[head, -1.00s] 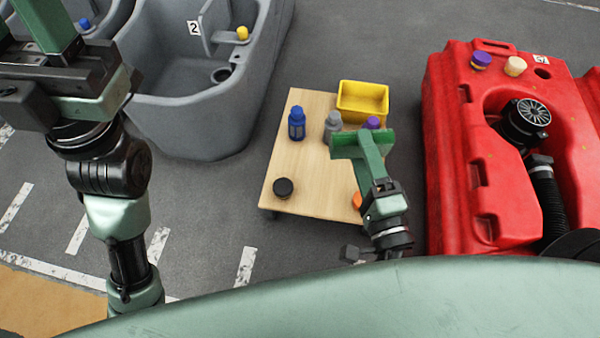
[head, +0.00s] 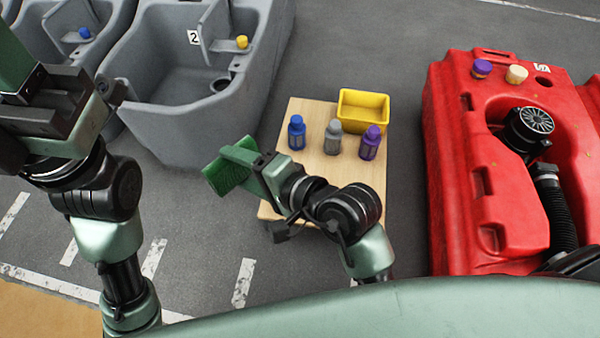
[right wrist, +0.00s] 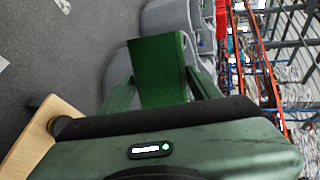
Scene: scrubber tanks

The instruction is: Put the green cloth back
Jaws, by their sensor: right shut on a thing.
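The green cloth (head: 226,172) is a bright green flat piece at the tip of my right gripper (head: 243,165). In the right wrist view the cloth (right wrist: 160,72) is a green rectangle between the two fingers. My right gripper is shut on it and holds it up beside the table's left edge, between the table and the grey tank. My left gripper (head: 18,65) is at the upper left, cut by the picture edge. Its fingertips do not show clearly.
A wooden table (head: 315,180) carries a yellow bin (head: 363,110), a blue bottle (head: 297,133), a grey bottle (head: 333,138) and a purple bottle (head: 369,143). A grey tank (head: 180,125) marked 2 stands left; a red tank (head: 450,170) stands right. Grey floor lies between them.

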